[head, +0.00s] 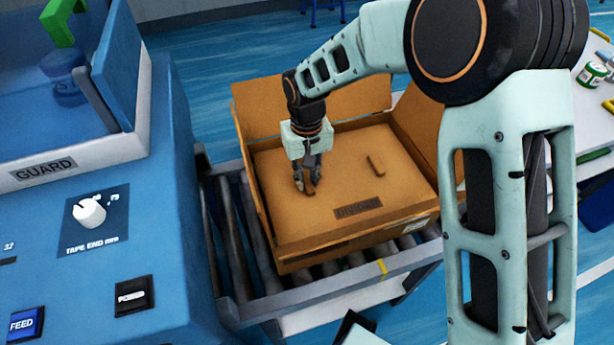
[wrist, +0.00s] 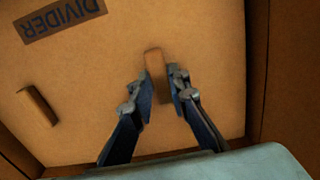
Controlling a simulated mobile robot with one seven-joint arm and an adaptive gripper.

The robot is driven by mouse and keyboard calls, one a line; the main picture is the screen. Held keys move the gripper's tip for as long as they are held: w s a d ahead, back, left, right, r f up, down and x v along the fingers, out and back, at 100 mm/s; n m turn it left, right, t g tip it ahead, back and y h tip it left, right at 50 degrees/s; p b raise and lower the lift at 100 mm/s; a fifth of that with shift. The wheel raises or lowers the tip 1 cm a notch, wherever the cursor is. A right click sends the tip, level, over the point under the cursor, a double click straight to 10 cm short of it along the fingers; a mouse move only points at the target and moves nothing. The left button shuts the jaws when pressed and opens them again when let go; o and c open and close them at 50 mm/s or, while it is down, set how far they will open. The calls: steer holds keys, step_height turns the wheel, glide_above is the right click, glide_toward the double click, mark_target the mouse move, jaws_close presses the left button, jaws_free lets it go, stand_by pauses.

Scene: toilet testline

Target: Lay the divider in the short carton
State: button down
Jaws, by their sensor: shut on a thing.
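The divider (head: 338,200) is a flat brown cardboard sheet with a dark DIVIDER label (head: 358,208) and two small raised tabs. It lies flat inside the open short carton (head: 300,258), its edges close to the carton walls. It also fills most of the wrist view (wrist: 150,112). My gripper (head: 309,187) points down into the carton and is shut on the left tab, which shows between the fingers in the wrist view (wrist: 155,66). The other tab (head: 376,164) stands free to the right. Whether the sheet rests on something beneath is hidden.
The carton stands on a roller conveyor (head: 232,235) with its flaps (head: 415,128) open. A blue machine (head: 90,240) with a GUARD panel and buttons is close on the left. A white table (head: 592,110) with small items is at the right.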

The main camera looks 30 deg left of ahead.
steer(key=shift+f, duration=0.25)
steer(key=c, duration=1.8)
jaws_free()
steer(key=shift+o, duration=0.2)
step_height(320, 180, up, 12)
